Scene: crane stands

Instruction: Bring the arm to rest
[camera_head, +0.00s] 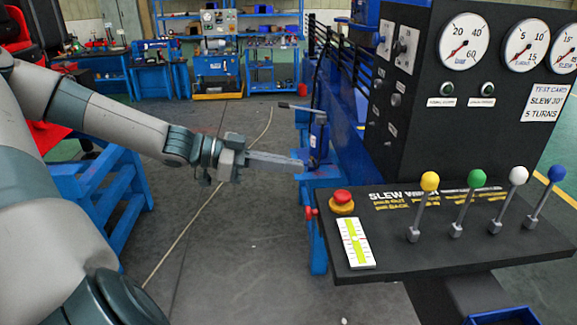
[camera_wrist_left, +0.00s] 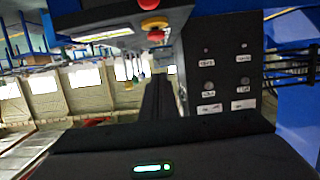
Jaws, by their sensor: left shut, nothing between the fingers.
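My left arm reaches in from the left in the head view. Its left gripper (camera_head: 302,166) points right with its fingers together and nothing between them. The fingertips show in front of or beside a blue stand part (camera_head: 318,140) with a grey handle; I cannot tell whether they touch. The left wrist view shows the dark gripper body with a lit green light, and a dark bar, likely the shut fingers (camera_wrist_left: 157,105). My right gripper is not in view.
A black console (camera_head: 455,262) at the right carries yellow, green, white and blue levers, a red stop button (camera_head: 342,198) and a level strip (camera_head: 353,243). Gauges sit above. A blue frame (camera_head: 110,180) stands at left. Grey floor between is clear except a cable (camera_head: 200,210).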

